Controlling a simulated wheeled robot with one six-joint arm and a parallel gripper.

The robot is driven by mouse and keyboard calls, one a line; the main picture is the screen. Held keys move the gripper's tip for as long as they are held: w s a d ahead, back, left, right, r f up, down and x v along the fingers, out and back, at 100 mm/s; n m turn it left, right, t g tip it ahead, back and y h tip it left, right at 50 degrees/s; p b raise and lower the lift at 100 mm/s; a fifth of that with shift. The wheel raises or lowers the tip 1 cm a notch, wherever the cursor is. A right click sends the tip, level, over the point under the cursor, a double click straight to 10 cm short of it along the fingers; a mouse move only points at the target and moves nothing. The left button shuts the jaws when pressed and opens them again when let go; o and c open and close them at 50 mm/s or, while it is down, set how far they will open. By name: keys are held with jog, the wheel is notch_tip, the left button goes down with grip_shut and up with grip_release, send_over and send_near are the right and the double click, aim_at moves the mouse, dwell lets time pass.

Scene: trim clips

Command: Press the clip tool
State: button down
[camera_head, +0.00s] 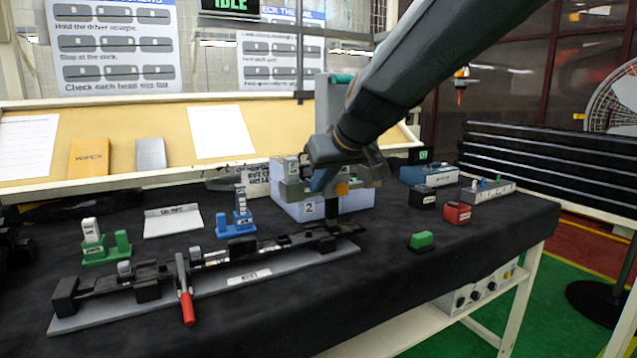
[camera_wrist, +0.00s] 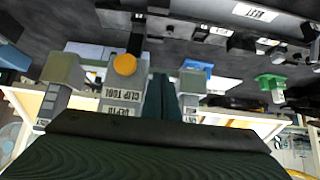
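The clip tool has an orange round knob (camera_head: 342,188), pale olive blocks and a black shaft (camera_head: 333,212). My gripper (camera_head: 323,182) is at the tool's upper part. In the wrist view its dark fingers (camera_wrist: 161,85) are close together between the olive blocks, beside the orange knob (camera_wrist: 124,64); they look shut on the tool. The exact grip is partly hidden.
A pale blue box marked 2 (camera_head: 345,201) is behind the tool. A green block (camera_head: 421,240) and red box (camera_head: 457,212) lie right.

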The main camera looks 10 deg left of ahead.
jog(key=w+a+r+p+v, duration=0.1)
jog(key=r+p+v, duration=0.1)
jog(key=v, duration=1.1)
jog(key=shift+w, duration=0.35)
jog(key=s+d+f+m+g+h+p, duration=0.25)
jog(key=s+d+f, duration=0.55)
jog(key=f, duration=0.4)
jog(key=s+d+f+m+g+h+p, duration=0.1)
jog(key=s+d+f+m+g+h, duration=0.15)
jog(key=s+d+f, duration=0.6)
jog(key=s+d+f+m+g+p, duration=0.1)
jog(key=s+d+f+g, duration=0.1)
jog(key=s+d+f, duration=0.3)
notch_tip(320, 180, down, 4)
jog(key=shift+s+d+f+m, duration=0.15)
jog(key=shift+s+m, duration=0.25)
jog(key=shift+s, duration=0.55)
jog(key=shift+w, duration=0.1)
